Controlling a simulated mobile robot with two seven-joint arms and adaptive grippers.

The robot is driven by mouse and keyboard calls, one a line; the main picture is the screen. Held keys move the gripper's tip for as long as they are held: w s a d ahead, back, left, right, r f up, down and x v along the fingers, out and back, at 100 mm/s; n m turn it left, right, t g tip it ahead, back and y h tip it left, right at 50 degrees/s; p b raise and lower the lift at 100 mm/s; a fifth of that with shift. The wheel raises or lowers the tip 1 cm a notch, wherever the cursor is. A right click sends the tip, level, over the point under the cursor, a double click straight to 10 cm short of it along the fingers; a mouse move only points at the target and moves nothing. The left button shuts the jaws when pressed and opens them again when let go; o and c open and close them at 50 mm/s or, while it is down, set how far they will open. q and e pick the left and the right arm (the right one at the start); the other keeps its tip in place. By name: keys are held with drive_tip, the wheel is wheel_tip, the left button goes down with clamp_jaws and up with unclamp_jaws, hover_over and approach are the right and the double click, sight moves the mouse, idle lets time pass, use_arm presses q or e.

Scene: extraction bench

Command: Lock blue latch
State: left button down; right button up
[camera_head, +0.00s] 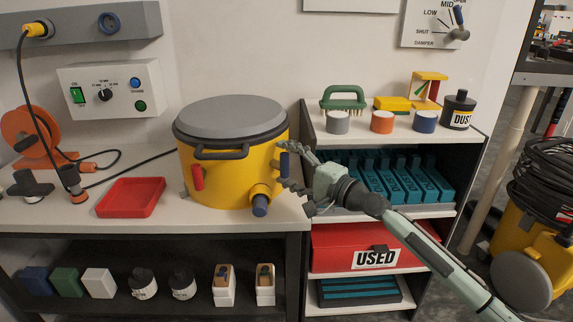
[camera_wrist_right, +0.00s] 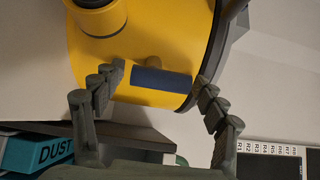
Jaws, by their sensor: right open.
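The blue latch (camera_head: 284,165) is a short upright blue bar on the right side of the yellow drum (camera_head: 228,172), below its grey lid (camera_head: 232,117). In the wrist view the blue latch (camera_wrist_right: 161,81) lies across the picture on the yellow wall, between my fingers. My right gripper (camera_head: 287,167) is open around the latch, with fingers on either side; whether they touch it I cannot tell. The right gripper also shows in the wrist view (camera_wrist_right: 160,85). A red latch (camera_head: 197,177) sits on the drum's front left. My left gripper is not in view.
A red tray (camera_head: 131,197) lies left of the drum. A shelf unit (camera_head: 306,150) with teal boxes (camera_head: 395,175) and a red USED bin (camera_head: 345,247) stands at the right.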

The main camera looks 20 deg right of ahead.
drive_tip(key=shift+s, duration=0.1)
drive_tip(key=shift+s+d+f, duration=0.1)
drive_tip(key=shift+s+d, duration=0.1)
drive_tip(key=shift+s, duration=0.1)
drive_tip(key=v, duration=1.1)
drive_tip(key=x, duration=1.2)
drive_tip(key=shift+s, duration=0.1)
